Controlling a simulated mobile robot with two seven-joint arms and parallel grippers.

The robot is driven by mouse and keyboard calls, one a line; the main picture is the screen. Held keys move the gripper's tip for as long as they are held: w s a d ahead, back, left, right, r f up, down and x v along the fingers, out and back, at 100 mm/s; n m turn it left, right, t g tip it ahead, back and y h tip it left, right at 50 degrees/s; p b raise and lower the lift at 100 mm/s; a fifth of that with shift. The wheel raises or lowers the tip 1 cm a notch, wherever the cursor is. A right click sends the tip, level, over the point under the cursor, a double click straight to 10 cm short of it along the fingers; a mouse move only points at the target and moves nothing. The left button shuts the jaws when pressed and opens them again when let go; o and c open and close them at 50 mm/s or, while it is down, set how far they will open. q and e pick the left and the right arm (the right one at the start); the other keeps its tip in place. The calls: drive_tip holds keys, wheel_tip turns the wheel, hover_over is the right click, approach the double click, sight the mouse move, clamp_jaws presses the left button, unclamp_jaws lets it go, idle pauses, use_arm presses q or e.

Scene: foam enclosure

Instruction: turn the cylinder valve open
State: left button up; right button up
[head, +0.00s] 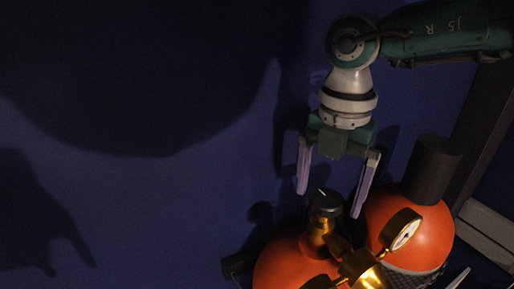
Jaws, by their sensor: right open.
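The cylinder valve (324,203) shows in the head view as a dark round knob with a white mark on its top, above a brass body. It stands on an orange cylinder (285,262) at the bottom of the view. My right gripper (332,188) points down with its two pale fingers spread wide. The knob lies between and just below the fingertips in the picture; I cannot tell whether they touch it. The gripper holds nothing. My left gripper is not in view.
A brass regulator (356,263) with a round gauge (404,235) sits right of the valve. A second orange cylinder (428,232) with a dark cap (432,170) stands at the right. A dark blue wall or floor surface (180,200) fills the left, with shadows on it.

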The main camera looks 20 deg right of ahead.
drive_tip(key=c, duration=1.4)
drive_tip(key=n+b, duration=0.3)
drive_tip(key=shift+f+n+b, duration=0.2)
drive_tip(key=shift+n+b, duration=0.1)
drive_tip(key=n+b, duration=1)
drive_tip(key=shift+a, duration=0.1)
drive_tip(key=n+b, duration=0.2)
drive_tip(key=n, duration=0.1)
drive_tip(key=shift+b, duration=0.3)
drive_tip(key=shift+r+n+b, duration=0.2)
drive_tip(key=shift+n+b, duration=0.65)
drive_tip(key=shift+n, duration=0.95)
